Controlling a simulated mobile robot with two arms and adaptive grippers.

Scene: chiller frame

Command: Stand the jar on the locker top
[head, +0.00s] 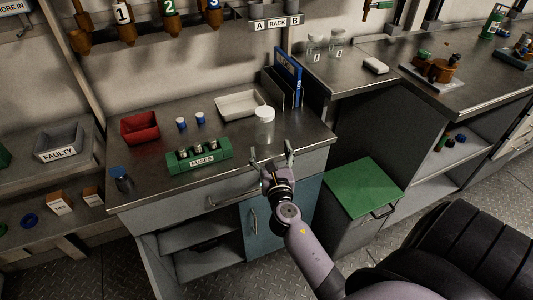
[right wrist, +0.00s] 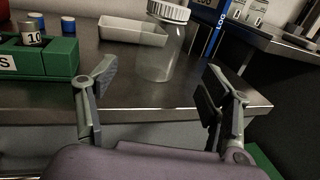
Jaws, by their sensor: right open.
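A clear jar with a white lid (head: 264,127) stands upright on the metal bench top, near its front right corner. It also shows in the right wrist view (right wrist: 157,55), just beyond the fingertips. My right gripper (head: 271,156) is open and empty at the bench's front edge, in front of the jar. In the right wrist view its two fingers (right wrist: 160,82) are spread to either side of the jar's line, apart from it. The low locker with a green top (head: 362,187) stands on the floor right of the bench; its top is bare. My left gripper is not in view.
Behind the jar are a white tray (head: 240,104) and blue binders (head: 288,75). A green fuse holder (head: 199,157) and a red bin (head: 140,127) lie to the left.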

